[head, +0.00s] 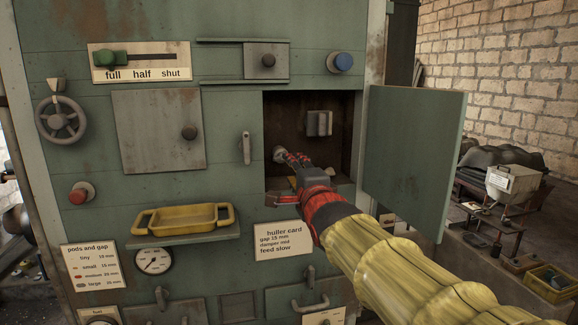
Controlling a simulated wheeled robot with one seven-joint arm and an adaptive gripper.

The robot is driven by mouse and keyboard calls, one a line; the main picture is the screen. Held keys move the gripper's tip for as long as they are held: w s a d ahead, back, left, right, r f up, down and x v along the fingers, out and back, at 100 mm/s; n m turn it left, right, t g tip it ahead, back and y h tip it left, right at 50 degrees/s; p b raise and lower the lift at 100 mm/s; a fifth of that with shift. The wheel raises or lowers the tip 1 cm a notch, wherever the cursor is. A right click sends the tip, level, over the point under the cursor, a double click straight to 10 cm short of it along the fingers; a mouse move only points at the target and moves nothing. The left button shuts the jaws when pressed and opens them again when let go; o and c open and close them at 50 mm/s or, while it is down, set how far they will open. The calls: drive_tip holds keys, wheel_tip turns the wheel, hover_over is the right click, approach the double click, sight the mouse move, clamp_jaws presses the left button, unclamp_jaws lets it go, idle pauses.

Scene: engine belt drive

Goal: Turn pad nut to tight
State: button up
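My gripper (290,158) reaches into an open compartment (345,110) in the green machine. Its red and dark wrist and yellow-sleeved arm come in from the lower right. A small grey rounded piece (279,154) shows at the gripper's tip; it may be the pad nut, but I cannot tell whether the fingers touch or hold it. A grey block (318,123) sits on the compartment's back wall, above and right of the gripper. No tight marking is readable there. The fingers are too small and dark to tell open from shut.
The compartment door (413,158) stands open on the right, close to my arm. Below the opening is a huller card (284,237). A yellow tray (183,219) rests on a shelf at left. A handwheel (61,120) and a lever slider (110,58) are farther left.

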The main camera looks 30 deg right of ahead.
drive_tip(key=shift+v, duration=1.3)
